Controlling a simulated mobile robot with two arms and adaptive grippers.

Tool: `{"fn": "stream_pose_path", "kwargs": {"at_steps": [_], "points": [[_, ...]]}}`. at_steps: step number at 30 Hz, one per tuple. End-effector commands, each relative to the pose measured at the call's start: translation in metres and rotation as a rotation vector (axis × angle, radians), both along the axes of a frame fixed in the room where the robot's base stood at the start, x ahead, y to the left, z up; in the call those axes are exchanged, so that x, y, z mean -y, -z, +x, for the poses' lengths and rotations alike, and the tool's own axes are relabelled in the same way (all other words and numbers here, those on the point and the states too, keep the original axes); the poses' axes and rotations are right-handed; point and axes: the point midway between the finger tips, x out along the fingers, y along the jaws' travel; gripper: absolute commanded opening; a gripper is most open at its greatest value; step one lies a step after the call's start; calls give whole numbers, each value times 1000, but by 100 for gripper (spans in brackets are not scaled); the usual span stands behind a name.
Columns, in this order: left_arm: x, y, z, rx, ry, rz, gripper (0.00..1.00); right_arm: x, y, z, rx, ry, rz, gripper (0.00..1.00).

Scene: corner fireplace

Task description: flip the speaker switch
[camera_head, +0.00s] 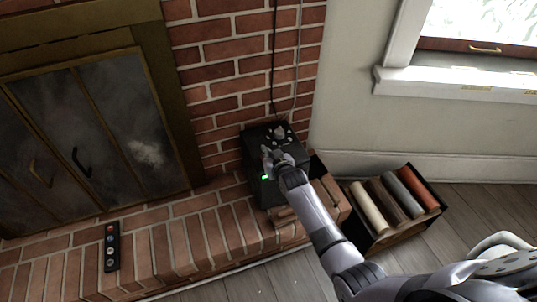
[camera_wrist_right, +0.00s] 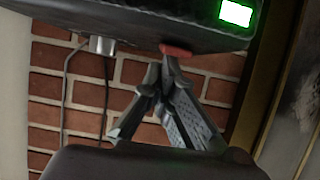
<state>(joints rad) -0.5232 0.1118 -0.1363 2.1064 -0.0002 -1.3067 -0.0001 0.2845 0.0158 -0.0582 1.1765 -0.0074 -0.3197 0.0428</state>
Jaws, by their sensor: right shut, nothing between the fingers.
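The black speaker (camera_head: 262,192) stands on the brick hearth against the brick wall, with a green light lit on it. In the right wrist view the speaker (camera_wrist_right: 130,22) fills the top, with the bright green light (camera_wrist_right: 236,13) at upper right. A small red switch (camera_wrist_right: 177,50) sits at the speaker's edge. My right gripper (camera_head: 268,152) is over the speaker, shut and empty. In the wrist view its fingertips (camera_wrist_right: 171,64) are right at the red switch; I cannot tell whether they touch it. My left gripper is not in view.
A metal knob (camera_wrist_right: 102,45) and cables are beside the switch. A black remote (camera_head: 112,247) lies on the brick hearth (camera_head: 185,245). The fireplace doors (camera_head: 80,130) are at left.

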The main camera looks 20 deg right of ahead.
Motion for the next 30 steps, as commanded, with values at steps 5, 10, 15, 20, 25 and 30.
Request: {"fn": "stream_pose_path", "kwargs": {"at_steps": [5, 10, 15, 20, 25, 30], "points": [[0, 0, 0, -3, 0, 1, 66, 0, 3, 4, -12, 0, -2, 0], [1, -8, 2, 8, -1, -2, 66, 0, -1, 11, -8, 1, -1, 0], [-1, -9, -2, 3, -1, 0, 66, 0, -4, 10, -5, 0, 0, 0], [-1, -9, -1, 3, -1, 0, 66, 0, -10, -2, -4, 1, -1, 0], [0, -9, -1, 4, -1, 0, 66, 1, -19, -25, -5, 0, -1, 0], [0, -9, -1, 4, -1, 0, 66, 3, -30, -50, -7, 0, -2, 0]]}}
